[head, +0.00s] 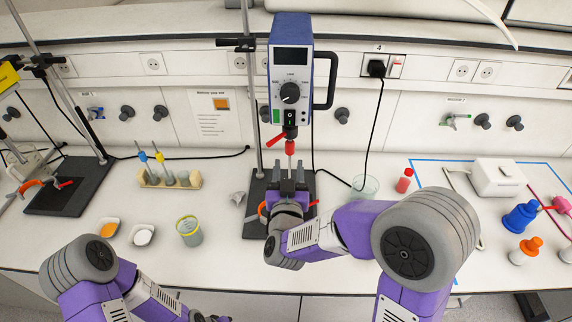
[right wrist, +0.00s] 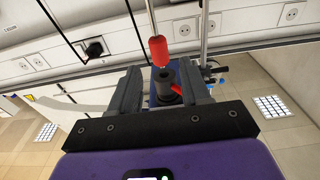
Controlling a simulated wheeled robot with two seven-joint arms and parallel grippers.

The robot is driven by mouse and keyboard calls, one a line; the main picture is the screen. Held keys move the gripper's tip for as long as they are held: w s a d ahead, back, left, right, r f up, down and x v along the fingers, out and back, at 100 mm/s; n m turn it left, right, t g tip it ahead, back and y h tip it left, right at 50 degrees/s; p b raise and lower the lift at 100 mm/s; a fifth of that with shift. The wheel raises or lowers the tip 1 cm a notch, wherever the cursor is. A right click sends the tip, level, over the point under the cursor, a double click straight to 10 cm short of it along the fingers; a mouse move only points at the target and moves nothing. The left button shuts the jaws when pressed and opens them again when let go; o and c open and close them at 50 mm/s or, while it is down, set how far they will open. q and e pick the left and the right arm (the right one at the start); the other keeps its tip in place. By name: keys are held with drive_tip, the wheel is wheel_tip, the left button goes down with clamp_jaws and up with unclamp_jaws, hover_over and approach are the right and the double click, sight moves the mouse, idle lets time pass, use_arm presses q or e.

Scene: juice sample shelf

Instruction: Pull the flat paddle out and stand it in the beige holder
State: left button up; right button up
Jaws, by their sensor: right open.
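The overhead stirrer (head: 290,75) hangs over the bench on its stand. A paddle's red collar (head: 290,147) and thin metal shaft show under the black chuck; the collar also shows in the right wrist view (right wrist: 157,50), close to the chuck (right wrist: 164,84). The paddle's flat lower part is hidden behind my right gripper. My right gripper (head: 291,178) is open, upright near the shaft below the collar; I cannot tell whether the shaft is between its fingers. The beige holder (head: 153,182) stands to the left and holds yellow- and blue-topped tools.
A beaker (head: 189,231) and two small dishes stand front left. A glass dish (head: 365,187) and a red-capped vial (head: 404,181) are right of the stirrer. A second stand (head: 70,188) is far left. Bench between the holder and the stirrer is mostly clear.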

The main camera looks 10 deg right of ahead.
sight(290, 151)
drive_tip(key=shift+x, duration=3.95)
drive_tip(key=shift+s, duration=0.1)
clamp_jaws()
